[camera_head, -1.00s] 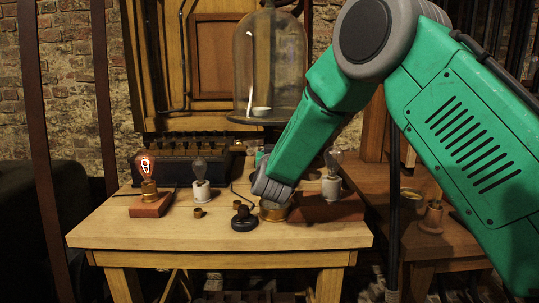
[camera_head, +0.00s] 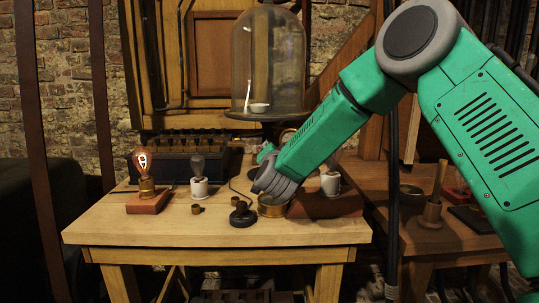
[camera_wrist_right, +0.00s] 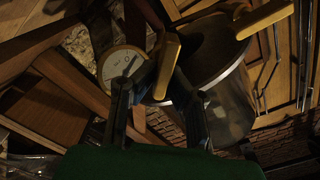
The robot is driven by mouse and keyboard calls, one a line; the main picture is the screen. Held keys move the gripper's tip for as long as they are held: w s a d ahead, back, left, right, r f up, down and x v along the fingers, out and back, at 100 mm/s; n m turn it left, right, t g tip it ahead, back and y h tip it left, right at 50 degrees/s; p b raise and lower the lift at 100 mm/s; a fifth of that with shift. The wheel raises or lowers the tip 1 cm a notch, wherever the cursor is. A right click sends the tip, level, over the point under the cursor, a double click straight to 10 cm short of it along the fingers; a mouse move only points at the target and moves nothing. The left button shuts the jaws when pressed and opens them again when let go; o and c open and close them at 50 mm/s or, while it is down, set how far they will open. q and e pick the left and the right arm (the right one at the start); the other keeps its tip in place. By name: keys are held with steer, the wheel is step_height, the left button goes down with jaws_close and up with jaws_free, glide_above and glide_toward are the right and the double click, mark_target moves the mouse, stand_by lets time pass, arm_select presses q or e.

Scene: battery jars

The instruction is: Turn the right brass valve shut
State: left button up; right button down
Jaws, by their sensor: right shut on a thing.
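In the right wrist view, a brass valve handle (camera_wrist_right: 168,62) shows as a yellow bar between my fingertips. My right gripper (camera_wrist_right: 158,80) is shut on it. A second brass handle (camera_wrist_right: 265,18) stands apart at the upper right. I cannot tell from this view alone which is the right valve. A round white-faced gauge (camera_wrist_right: 121,66) sits beside the held handle. In the head view my green right arm hides the valves and most of the gripper behind the wrist. My left gripper is in neither view.
A glass bell jar (camera_head: 268,62) stands behind the table. On the wooden table (camera_head: 120,228) are a glowing bulb (camera_head: 142,163), an unlit bulb (camera_head: 198,170), a black key-like piece (camera_head: 242,216) and a brass dish (camera_head: 271,207). The table's front left is clear.

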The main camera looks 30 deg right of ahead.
steer(key=m, duration=0.1)
steer(key=m+b, duration=0.1)
steer(key=m, duration=0.2)
steer(key=shift+s+d+f+b, duration=0.2)
steer(key=shift+d+f+b, duration=0.1)
steer(key=shift+f+b, duration=0.1)
steer(key=m+b, duration=0.1)
steer(key=m, duration=0.1)
steer(key=f+m+b, duration=0.1)
steer(key=m, duration=0.1)
steer(key=shift+d+m+b, duration=0.1)
steer(key=shift+m+b, duration=0.25)
steer(key=shift+m, duration=0.05)
steer(key=shift+s, duration=0.1)
steer(key=shift+f, duration=0.1)
steer(key=c, duration=1.7)
jaws_free()
steer(key=shift+o, duration=0.4)
steer(key=shift+s+d, duration=0.1)
steer(key=v, duration=1.2)
